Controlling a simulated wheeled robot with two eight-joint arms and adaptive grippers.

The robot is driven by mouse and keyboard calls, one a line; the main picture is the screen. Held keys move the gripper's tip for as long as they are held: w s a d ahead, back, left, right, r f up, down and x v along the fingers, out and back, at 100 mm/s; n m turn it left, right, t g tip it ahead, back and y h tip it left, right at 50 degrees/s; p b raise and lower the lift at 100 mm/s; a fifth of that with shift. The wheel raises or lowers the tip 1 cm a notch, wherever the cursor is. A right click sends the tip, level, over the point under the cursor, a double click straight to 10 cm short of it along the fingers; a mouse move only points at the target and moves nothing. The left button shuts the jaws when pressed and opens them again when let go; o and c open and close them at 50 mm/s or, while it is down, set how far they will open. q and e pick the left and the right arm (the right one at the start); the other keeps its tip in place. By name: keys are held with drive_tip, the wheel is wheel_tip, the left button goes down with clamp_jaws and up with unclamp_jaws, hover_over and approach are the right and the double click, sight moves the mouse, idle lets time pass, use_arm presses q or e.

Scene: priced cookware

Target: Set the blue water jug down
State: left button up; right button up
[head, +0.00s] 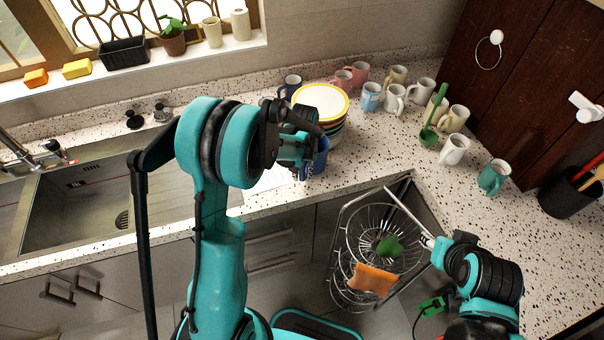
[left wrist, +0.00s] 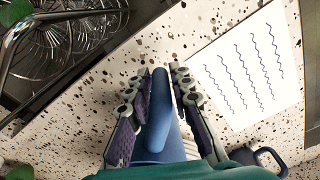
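The blue water jug (head: 320,156) is at the counter's front edge, right of the sink, partly hidden behind my left gripper (head: 296,150) in the head view. In the left wrist view, the jug's blue handle (left wrist: 157,118) runs between the two fingers of my left gripper (left wrist: 163,78). The fingertips sit close on both sides of the handle and appear shut on it. I cannot tell whether the jug's base touches the counter. My right gripper (head: 440,250) is at the lower right by the wire rack; its fingers are not clear.
A stack of plates (head: 322,101) stands just behind the jug. Several mugs stand right of it. A paper with wavy lines (left wrist: 248,66) lies on the counter (left wrist: 190,32). An open wire rack (head: 345,235) holds an orange item (head: 373,279). The sink (head: 85,205) is left.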

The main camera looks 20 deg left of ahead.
use_arm(q)
drive_tip(key=shift+o, duration=0.9)
